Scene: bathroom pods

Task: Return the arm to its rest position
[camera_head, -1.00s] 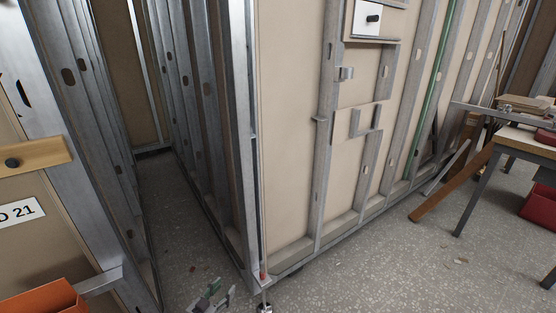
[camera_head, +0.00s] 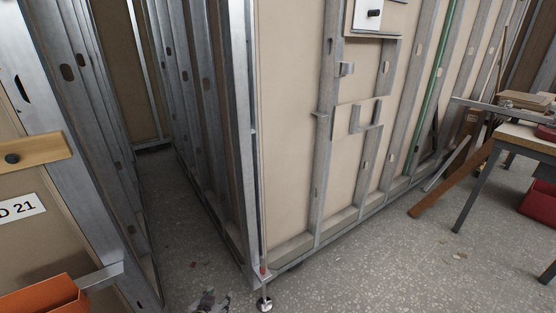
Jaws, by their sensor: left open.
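My left gripper (camera_head: 210,301) shows only as a small piece at the bottom edge of the head view, low in front of the gap between the two framed pods. It is open, and I see nothing between its fingers. Most of it and the rest of its arm are cut off by the frame edge. My right gripper is not in view.
A metal-framed pod wall (camera_head: 290,130) fills the middle, its corner on a levelling foot (camera_head: 264,304). A workbench (camera_head: 525,137) stands right. Speckled floor (camera_head: 390,270) is open at lower right.

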